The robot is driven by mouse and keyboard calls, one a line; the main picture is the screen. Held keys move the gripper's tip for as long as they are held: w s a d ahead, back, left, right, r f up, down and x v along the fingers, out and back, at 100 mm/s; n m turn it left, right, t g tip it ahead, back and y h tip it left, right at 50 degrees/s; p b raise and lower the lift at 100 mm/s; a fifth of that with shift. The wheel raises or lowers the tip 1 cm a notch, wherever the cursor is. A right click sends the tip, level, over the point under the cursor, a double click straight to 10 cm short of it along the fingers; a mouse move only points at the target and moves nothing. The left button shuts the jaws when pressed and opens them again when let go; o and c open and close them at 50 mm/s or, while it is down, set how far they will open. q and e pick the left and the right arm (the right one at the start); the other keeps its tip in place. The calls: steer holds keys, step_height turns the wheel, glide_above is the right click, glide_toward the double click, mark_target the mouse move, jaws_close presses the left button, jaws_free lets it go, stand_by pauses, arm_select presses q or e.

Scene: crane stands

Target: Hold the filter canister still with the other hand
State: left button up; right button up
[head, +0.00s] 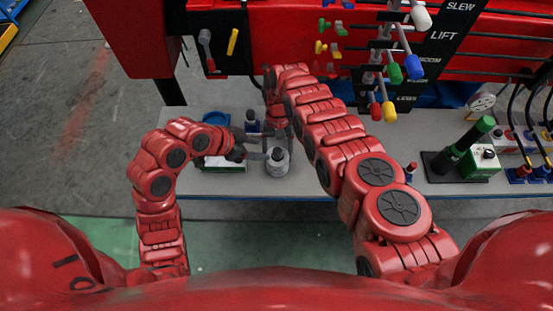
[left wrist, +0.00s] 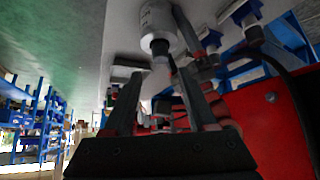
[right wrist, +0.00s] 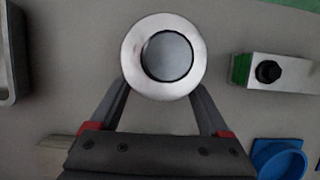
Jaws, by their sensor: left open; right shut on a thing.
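The filter canister (head: 277,163) is a pale grey-white cylinder with a dark top, standing upright on the grey bench. The right wrist view looks down on its round metal top (right wrist: 133,55) with a dark centre. My right gripper (right wrist: 163,88) comes from the far side and is shut on the canister, one finger at each side. My left gripper (head: 262,147) comes in from the left and is open beside the canister. In the left wrist view the labelled canister (left wrist: 157,22) appears upside down near the open fingertips. Its contact with my left fingers cannot be told.
A small blue-based bottle (head: 251,121) stands behind. A green-and-black fixture (head: 462,150) stands at the right. Coloured levers (head: 388,70) hang above the bench's back.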

mark_target(275, 152)
arm_select(q)
steer(key=x, duration=0.8)
steer(key=shift+w+d+f, duration=0.1)
steer(key=shift+f, duration=0.1)
jaws_close()
